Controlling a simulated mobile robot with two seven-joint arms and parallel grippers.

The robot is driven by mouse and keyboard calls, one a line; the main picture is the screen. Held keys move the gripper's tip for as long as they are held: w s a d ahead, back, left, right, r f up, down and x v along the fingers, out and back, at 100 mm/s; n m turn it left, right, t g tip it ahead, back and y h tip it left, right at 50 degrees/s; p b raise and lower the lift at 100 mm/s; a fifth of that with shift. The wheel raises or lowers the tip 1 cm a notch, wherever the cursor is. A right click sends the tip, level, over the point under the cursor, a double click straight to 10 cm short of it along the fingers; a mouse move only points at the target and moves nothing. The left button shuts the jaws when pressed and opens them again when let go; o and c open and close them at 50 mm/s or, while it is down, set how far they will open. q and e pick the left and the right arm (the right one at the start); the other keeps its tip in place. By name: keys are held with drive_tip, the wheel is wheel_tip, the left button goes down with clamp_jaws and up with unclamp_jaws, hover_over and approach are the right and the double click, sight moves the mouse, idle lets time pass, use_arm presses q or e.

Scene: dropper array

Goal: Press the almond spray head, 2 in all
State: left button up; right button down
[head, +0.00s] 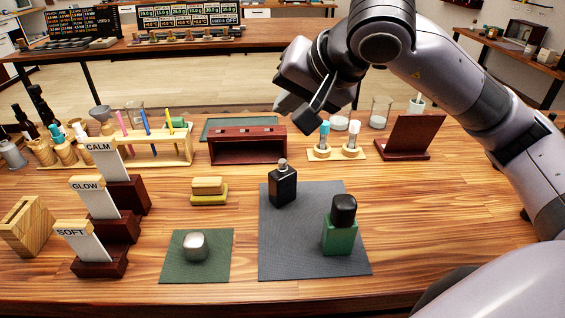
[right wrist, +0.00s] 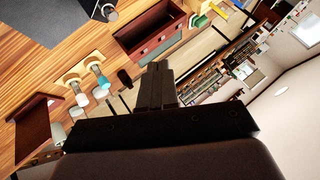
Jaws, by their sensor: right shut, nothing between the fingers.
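A black bottle (head: 283,187) with a bare grey spray head (head: 282,165) stands upright on the grey mat (head: 300,255). A green bottle (head: 339,236) with a black cap (head: 344,208) stands on the same mat, nearer the front right. I can read no almond label on either. A silver cap-like piece (head: 195,244) sits on the small green mat. My right gripper (head: 308,116) is above and behind the black bottle, apart from it. Its fingers are together and empty, also in the right wrist view (right wrist: 157,82). My left gripper is out of view.
Stepped stands with CALM, GLOW and SOFT cards (head: 82,229) are at left. Behind are a dark red box (head: 247,146), a tube holder (head: 335,153) and a dark red stand (head: 409,137). A yellow block pair (head: 209,190) lies mid-left.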

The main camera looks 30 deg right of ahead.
drive_tip(key=b, duration=0.4)
hover_over(287, 170)
wheel_tip(287, 170, down, 6)
drive_tip(key=shift+f, duration=0.15)
drive_tip(key=shift+f+b, duration=0.5)
drive_tip(key=shift+b, duration=0.05)
idle(1.2)
drive_tip(key=shift+f+b, duration=0.4)
drive_tip(key=shift+b, duration=0.15)
drive_tip(key=shift+f+b, duration=0.5)
drive_tip(key=shift+b, duration=0.1)
idle(0.5)
drive_tip(key=shift+r, duration=0.15)
drive_tip(key=shift+r+p, duration=0.55)
drive_tip(key=shift+r, duration=0.2)
drive_tip(key=shift+r, duration=0.1)
